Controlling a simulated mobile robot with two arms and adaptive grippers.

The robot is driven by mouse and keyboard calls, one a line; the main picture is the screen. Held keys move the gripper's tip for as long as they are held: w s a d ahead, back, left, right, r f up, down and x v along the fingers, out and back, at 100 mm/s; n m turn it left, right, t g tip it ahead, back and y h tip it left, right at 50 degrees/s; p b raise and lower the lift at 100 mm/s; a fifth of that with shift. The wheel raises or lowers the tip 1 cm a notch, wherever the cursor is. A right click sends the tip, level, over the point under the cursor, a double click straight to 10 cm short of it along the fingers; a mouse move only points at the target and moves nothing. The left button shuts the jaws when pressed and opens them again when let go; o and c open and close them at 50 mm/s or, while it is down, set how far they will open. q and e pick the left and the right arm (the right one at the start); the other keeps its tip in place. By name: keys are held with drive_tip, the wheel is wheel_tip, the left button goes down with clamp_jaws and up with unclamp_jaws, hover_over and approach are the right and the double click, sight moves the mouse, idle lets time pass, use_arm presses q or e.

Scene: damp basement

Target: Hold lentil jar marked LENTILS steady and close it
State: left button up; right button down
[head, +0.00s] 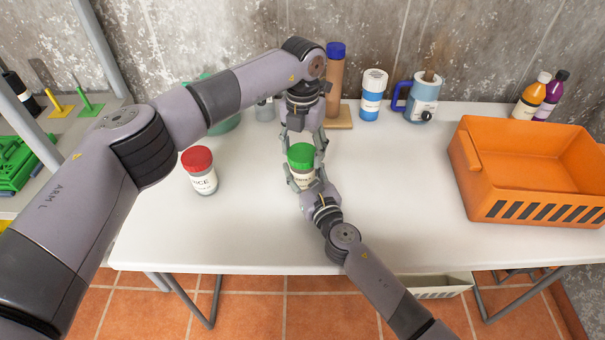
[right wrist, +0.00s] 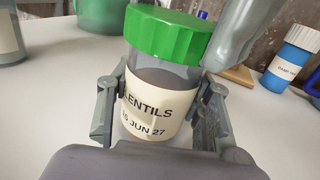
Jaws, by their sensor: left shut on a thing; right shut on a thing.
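The lentil jar (head: 302,178) is a clear jar with a cream label and stands upright on the white table. Its label reads LENTILS in the right wrist view (right wrist: 150,112). The ribbed green lid (head: 301,156) sits on the jar's mouth; it also shows in the right wrist view (right wrist: 165,36). I cannot tell how tightly it sits. My right gripper (head: 305,182) is shut around the jar's body from the front, a finger on each side. My left gripper (head: 304,147) reaches down from above and is shut on the lid.
A red-lidded jar (head: 203,172) stands to the left. Behind are a brown cylinder (head: 336,85) with a blue top, a blue-and-white container (head: 373,97) and a blue-handled jug (head: 423,102). An orange crate (head: 530,206) fills the right side. The table's front left is clear.

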use_arm(q)
drive_tip(key=shift+c, duration=1.3)
drive_tip(key=o, duration=1.4)
drive_tip(key=shift+c, duration=0.2)
drive_tip(key=shift+r, duration=0.1)
wheel_tip(320, 180, up, 12)
use_arm(e)
drive_tip(key=c, duration=0.7)
unclamp_jaws()
drive_tip(key=shift+s, duration=0.1)
